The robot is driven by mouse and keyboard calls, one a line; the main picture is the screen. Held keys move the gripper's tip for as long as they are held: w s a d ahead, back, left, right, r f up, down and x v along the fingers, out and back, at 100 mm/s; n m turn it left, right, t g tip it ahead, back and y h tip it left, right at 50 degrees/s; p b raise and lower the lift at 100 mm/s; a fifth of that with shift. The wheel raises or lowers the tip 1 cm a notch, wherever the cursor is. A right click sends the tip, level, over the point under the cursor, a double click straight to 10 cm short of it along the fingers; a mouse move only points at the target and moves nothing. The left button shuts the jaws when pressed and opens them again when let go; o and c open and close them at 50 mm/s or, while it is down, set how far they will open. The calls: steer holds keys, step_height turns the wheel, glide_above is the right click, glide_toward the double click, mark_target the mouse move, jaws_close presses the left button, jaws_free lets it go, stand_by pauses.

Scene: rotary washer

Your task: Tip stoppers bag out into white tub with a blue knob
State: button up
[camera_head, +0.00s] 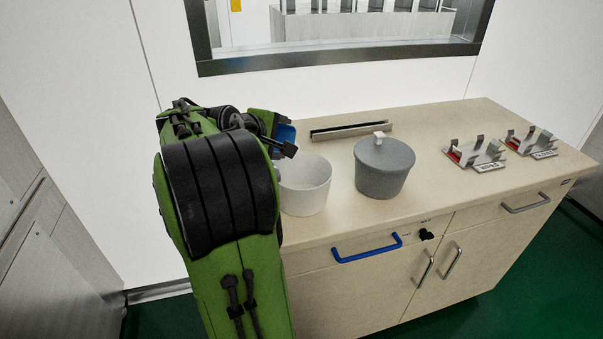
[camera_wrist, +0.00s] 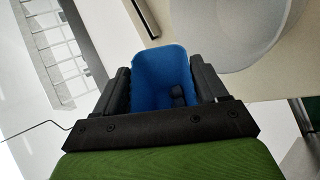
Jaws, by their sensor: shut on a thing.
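My gripper (camera_wrist: 162,88) is shut on a blue, open-sided thing (camera_wrist: 160,65), which I take to be the stoppers bag. A small dark piece shows against its lower part; I cannot tell what it is. In the head view the blue thing (camera_head: 286,133) is partly hidden by my arm, above and just behind the left side of the white tub (camera_head: 308,190). The tub stands upright and lidless on the counter; no blue knob shows on it. It also shows at the upper right of the wrist view (camera_wrist: 222,50). Its contents are not clearly visible.
A grey tub (camera_head: 383,180) with a grey lid and pale knob stands right of the white tub. A narrow metal strip (camera_head: 350,131) lies behind. Two labelled metal holders (camera_head: 476,153) (camera_head: 529,142) stand at the right. The counter (camera_head: 440,190) is clear before them.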

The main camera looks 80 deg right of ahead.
steer(key=shift+s+a, duration=0.1)
steer(key=shift+s+a+b, duration=0.1)
steer(key=shift+s+b, duration=0.15)
steer(key=shift+b, duration=0.3)
steer(key=shift+s+a+m+t+b, duration=0.3)
steer(key=shift+s+t+b, duration=0.15)
steer(key=shift+b, duration=0.55)
steer(key=shift+s+a+m+t+h+b, duration=0.4)
steer(key=shift+s+m+t+h+b, duration=0.5)
steer(key=shift+b, duration=2.4)
steer(key=shift+s+a+f+m+t+h, duration=0.1)
steer(key=shift+s+a+m+t+h, duration=0.15)
steer(key=shift+m+h, duration=0.3)
steer(key=shift+s+a+f+m+t+h, duration=0.1)
steer(key=shift+s+a+m+t+h, duration=0.15)
steer(key=shift+m+h, duration=0.25)
steer(key=shift+s+a+f+m+t+h, duration=0.1)
steer(key=shift+s+f+m+t+h, duration=0.25)
steer(key=shift+m, duration=0.2)
steer(key=shift+s+a+f+m+t+h, duration=0.1)
steer(key=shift+s+m+h, duration=0.15)
steer(key=shift+m+h, duration=0.2)
stand_by(1.0)
